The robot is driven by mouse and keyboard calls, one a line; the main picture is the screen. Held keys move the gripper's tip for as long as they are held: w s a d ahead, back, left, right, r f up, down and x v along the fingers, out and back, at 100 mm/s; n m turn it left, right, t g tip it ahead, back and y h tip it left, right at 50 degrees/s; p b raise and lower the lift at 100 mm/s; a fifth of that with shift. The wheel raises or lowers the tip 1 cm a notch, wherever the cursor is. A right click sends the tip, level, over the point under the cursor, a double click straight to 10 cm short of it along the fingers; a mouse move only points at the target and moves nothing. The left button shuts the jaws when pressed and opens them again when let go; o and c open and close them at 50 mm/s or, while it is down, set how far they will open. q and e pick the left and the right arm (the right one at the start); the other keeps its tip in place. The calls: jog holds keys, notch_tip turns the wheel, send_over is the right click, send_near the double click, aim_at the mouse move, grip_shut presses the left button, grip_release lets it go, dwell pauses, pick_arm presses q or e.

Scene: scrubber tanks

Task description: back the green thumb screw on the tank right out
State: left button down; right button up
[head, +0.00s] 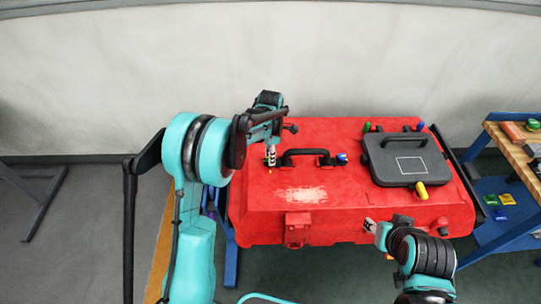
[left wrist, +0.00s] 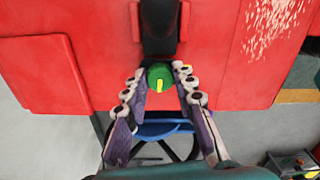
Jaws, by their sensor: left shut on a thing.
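The green thumb screw (left wrist: 160,77) has a yellow mark on its head and sits at the end of a black handle on the red tank (head: 270,215). In the left wrist view my left gripper (left wrist: 160,84) has one fingertip on each side of the screw and is shut on it. In the head view this gripper (head: 270,156) points down at the left end of the handle and mostly hides the screw. My right gripper (head: 373,228) is by the tank's front edge, away from the screw; its fingers are too small to read.
A black handle (head: 305,153) with a blue knob (head: 341,158) at its right end is on the tank top. A black lid (head: 405,168) with a yellow knob (head: 421,191) is further right. A wooden bench (head: 512,150) stands at the right.

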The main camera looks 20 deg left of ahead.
pick_arm(q)
jog(key=shift+s+n, duration=0.1)
jog(key=shift+n, duration=0.3)
jog(key=c, duration=1.2)
grip_release()
notch_tip(320, 180, up, 12)
